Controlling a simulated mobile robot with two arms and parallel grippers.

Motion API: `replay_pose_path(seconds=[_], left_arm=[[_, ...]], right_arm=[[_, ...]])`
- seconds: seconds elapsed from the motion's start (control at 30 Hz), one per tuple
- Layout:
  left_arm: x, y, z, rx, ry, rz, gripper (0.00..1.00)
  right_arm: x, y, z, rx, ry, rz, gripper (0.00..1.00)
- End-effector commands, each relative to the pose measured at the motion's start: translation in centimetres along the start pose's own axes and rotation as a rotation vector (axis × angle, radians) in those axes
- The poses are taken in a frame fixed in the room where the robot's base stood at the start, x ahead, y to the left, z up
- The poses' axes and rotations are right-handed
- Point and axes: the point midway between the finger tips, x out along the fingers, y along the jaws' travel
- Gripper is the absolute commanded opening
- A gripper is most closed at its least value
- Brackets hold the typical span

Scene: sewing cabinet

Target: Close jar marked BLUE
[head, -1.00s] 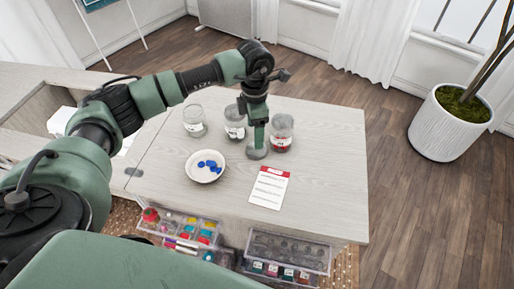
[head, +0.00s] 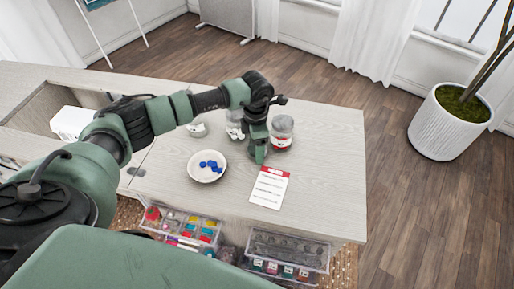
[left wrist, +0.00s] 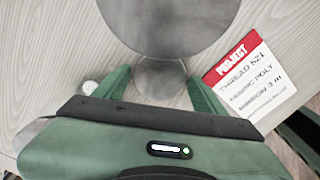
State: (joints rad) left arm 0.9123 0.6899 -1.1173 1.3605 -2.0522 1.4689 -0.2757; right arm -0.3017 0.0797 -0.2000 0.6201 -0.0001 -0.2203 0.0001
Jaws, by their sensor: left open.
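Three glass jars stand in a row on the table: a left jar (head: 196,129), a middle jar (head: 235,124) and a right jar (head: 282,126) with a red-marked label. The arm partly hides them, and I cannot read which is marked BLUE. My left gripper (head: 257,154) is low over the table, just in front of the right jar. In the left wrist view its open fingers (left wrist: 160,82) are either side of a grey round piece (left wrist: 165,76), possibly a lid; I cannot tell whether they touch it. A larger grey disc (left wrist: 165,22) is beyond it. My right gripper is not in view.
A white bowl (head: 207,167) with several blue pieces is left of the gripper. A red-headed card (head: 269,187) lies close in front, to the right. Clear drawers with small items (head: 185,228) stick out below the table front. The table's right side is clear.

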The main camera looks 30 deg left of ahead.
Motion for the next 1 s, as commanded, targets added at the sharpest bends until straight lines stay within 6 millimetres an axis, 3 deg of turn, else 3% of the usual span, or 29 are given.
replay_pose_path(seconds=[0.27, 0.47, 0.53, 0.57, 0.83, 1.0], left_arm=[[0.0, 0.0, 0.0, 0.001, 0.0, 0.0, 0.71], [0.0, 0.0, 0.0, 0.001, 0.0, 0.0, 0.22], [0.0, 0.0, 0.0, 0.001, 0.0, 0.0, 0.22], [0.0, 0.0, 0.0, 0.0, 0.0, 0.001, 0.16], [-0.2, 0.0, 0.0, 0.001, -0.001, 0.001, 0.16], [-1.4, 0.1, 0.1, 0.001, -0.002, 0.002, 0.16]], right_arm=[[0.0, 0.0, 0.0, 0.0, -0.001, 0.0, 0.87], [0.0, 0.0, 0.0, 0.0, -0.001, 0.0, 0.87], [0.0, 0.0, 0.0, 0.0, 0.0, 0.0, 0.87], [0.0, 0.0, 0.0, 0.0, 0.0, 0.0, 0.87], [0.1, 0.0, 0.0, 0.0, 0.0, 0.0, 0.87], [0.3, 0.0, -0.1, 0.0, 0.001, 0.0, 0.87]])
